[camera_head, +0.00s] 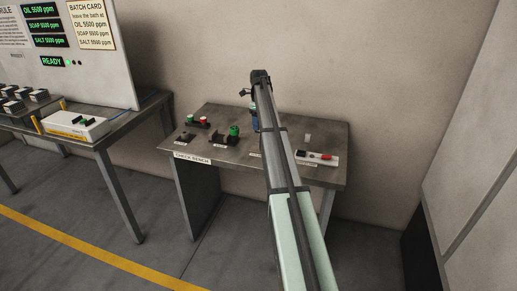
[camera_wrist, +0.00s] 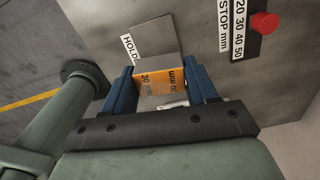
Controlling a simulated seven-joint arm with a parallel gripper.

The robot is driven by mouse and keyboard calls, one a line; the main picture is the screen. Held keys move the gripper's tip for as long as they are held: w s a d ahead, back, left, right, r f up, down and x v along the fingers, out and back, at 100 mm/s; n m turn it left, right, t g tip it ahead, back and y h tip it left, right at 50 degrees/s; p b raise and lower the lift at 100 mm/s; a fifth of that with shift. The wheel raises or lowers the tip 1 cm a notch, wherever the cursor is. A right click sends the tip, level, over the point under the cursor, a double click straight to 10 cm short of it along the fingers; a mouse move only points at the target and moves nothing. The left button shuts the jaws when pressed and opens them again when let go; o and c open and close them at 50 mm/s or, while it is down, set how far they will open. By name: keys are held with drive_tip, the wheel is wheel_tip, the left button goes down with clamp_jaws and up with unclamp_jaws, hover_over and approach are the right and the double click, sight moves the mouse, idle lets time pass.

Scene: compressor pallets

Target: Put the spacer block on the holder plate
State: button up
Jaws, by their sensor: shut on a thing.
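The spacer block (camera_wrist: 160,84) has an orange face marked "30 mm" and a plain grey side. In the wrist view it sits between the two blue fingers of my gripper (camera_wrist: 161,88), which is shut on it. The holder plate (camera_wrist: 152,36) is a flat grey rectangle just beyond the block, beside a label starting "HOLD". In the head view my arm hides the plate and block, and only a bit of blue finger (camera_head: 254,117) shows.
A small pale block (camera_head: 307,138) stands behind the scale. Another table (camera_head: 130,125) is at left.

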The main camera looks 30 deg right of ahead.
drive_tip(key=shift+s+a+f+n, duration=0.1)
drive_tip(key=shift+s+a+n, duration=0.1)
drive_tip(key=shift+s+n, duration=0.3)
drive_tip(key=shift+f, duration=0.2)
drive_tip(key=shift+w+f, duration=0.1)
drive_tip(key=shift+f, duration=4.7)
drive_tip(key=shift+f, duration=0.15)
drive_tip(key=o, duration=1.1)
wheel_tip(320, 180, up, 12)
drive_tip(key=shift+r, duration=0.15)
drive_tip(key=shift+o, duration=0.4)
